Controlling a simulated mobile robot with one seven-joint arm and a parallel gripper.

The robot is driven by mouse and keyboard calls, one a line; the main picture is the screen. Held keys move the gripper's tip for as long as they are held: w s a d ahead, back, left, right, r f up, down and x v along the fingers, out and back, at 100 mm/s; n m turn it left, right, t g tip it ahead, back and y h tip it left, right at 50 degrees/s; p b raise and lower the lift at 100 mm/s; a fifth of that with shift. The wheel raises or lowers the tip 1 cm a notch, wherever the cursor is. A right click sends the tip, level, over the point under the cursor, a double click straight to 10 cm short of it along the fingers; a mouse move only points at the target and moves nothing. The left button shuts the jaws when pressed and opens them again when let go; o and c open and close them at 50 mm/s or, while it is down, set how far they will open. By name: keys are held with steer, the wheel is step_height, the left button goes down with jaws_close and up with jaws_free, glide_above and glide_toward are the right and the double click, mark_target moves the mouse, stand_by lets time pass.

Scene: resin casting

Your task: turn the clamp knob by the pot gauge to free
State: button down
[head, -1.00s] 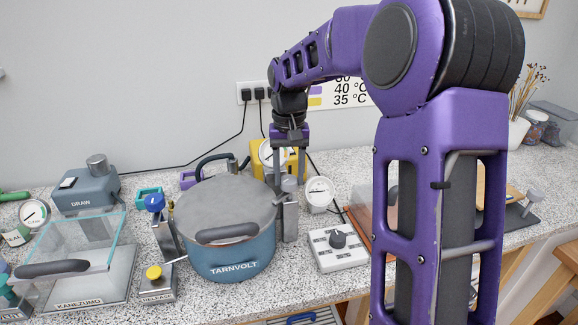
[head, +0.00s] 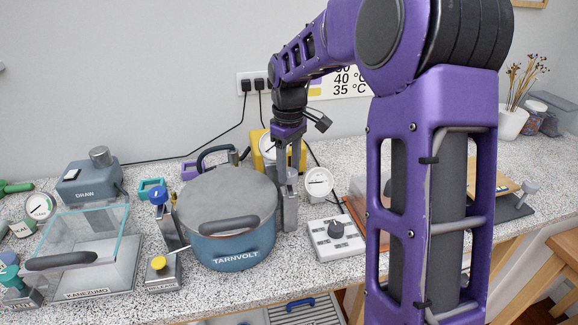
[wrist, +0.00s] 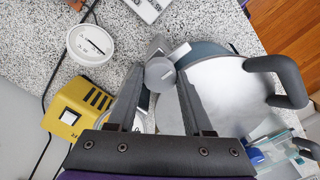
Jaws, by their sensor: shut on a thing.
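The clamp knob (wrist: 159,74) is a grey round knob on a metal clamp (head: 289,212) at the right side of the blue pot (head: 232,249). My gripper (head: 288,172) points down over the clamp and is shut on the knob. In the wrist view my gripper (wrist: 160,80) has one finger on each side of the knob. The fingers hide much of the knob in the head view.
A yellow box (head: 258,142) is behind my gripper. A glass-lidded case (head: 85,265) is at the left.

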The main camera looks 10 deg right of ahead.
mark_target(289, 171)
steer(key=shift+n, duration=0.6)
steer(key=shift+c, duration=1.5)
jaws_free()
steer(key=shift+r, duration=0.1)
step_height(289, 171, up, 17)
steer(key=shift+r, duration=0.1)
